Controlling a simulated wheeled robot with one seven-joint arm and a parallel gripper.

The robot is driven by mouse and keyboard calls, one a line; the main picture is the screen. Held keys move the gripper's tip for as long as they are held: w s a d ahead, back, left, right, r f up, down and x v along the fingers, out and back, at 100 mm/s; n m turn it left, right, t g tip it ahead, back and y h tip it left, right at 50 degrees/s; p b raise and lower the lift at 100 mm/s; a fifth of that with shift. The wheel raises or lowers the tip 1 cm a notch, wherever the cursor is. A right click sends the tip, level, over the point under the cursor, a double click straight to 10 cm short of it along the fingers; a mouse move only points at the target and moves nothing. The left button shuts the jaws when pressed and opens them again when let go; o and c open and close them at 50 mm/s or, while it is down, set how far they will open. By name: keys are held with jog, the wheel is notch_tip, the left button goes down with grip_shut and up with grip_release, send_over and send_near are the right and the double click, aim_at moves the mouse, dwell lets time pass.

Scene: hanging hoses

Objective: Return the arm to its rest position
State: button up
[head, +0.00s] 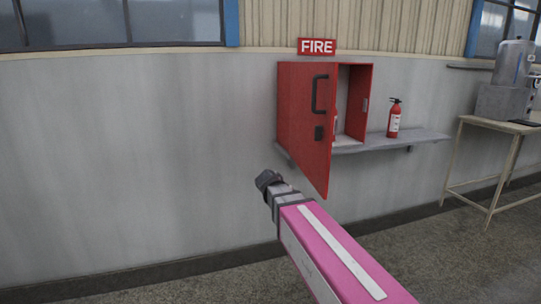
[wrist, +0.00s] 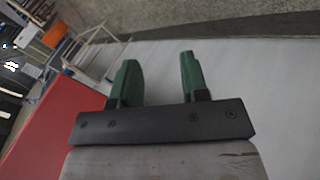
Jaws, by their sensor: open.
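My gripper (wrist: 159,62) shows in the wrist view with its two green fingers apart and nothing between them. In the head view my pink arm reaches up from the lower right, its dark end in front of the wall, left of and below the red fire cabinet (head: 355,108). The fingers cannot be made out there. The cabinet's door (head: 305,120) stands open toward me. A large red surface, likely this door (wrist: 45,125), fills the lower left of the wrist view, beside the gripper.
A red fire extinguisher (head: 394,120) stands upright on the grey wall shelf (head: 425,137), right of the cabinet. A FIRE sign (head: 317,46) is above. A table (head: 480,123) with a metal machine (head: 510,75) stands at the right. The floor and wall at left are clear.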

jog(key=s+d+f+g+y, duration=0.1)
jog(key=s+d+f+y, duration=0.1)
jog(key=f, duration=0.4)
jog(key=s+d+f+y, duration=0.3)
jog(key=s+d+f, duration=0.1)
jog(key=s+f, duration=0.1)
jog(key=s+d+f+n+g+y, duration=0.1)
jog(key=s+d+f+y, duration=0.1)
jog(key=s+d+f, duration=0.2)
notch_tip(320, 180, down, 4)
jog(key=shift+r+g, duration=0.15)
jog(key=shift+g, duration=0.15)
